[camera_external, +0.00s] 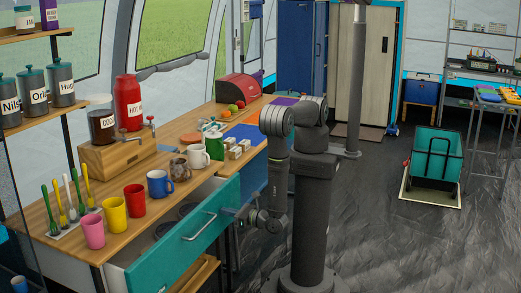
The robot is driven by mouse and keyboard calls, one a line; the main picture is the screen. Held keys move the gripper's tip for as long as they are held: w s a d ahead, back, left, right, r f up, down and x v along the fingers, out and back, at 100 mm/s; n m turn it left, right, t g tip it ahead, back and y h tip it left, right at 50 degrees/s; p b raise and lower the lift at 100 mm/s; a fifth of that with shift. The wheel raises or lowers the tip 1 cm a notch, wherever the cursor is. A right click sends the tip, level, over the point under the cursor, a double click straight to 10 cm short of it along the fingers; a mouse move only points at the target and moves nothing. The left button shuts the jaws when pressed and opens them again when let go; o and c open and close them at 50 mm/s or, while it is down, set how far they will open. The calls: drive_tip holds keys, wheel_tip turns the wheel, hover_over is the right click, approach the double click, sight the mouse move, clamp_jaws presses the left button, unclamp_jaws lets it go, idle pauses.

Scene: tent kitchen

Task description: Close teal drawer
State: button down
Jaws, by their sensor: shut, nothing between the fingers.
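The teal drawer (168,262) is pulled out from under the wooden counter, with part of its white interior (118,280) and some round items inside showing. A pale bar handle (200,228) is on its teal front. My gripper (229,212) is shut and empty, pointing left at the right end of the drawer front, outside it and a little right of the handle. I cannot tell whether it touches the front. My dark arm rises from a base on the floor to the right of the drawer.
The wooden counter (67,238) carries a row of mugs, such as the pink mug (92,232) and blue mug (158,184), along its edge above the drawer. A teal cart (434,157) stands at the back right. The dark floor (410,245) at right is clear.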

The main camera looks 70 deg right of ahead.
drive_tip(key=w, duration=1)
drive_tip(key=shift+w, duration=0.15)
drive_tip(key=shift+w+r, duration=0.1)
drive_tip(key=shift+w, duration=0.2)
drive_tip(key=shift+a, duration=0.1)
drive_tip(key=s, duration=1.4)
drive_tip(key=shift+s, duration=0.35)
drive_tip(key=shift+w, duration=0.1)
drive_tip(key=w, duration=1.4)
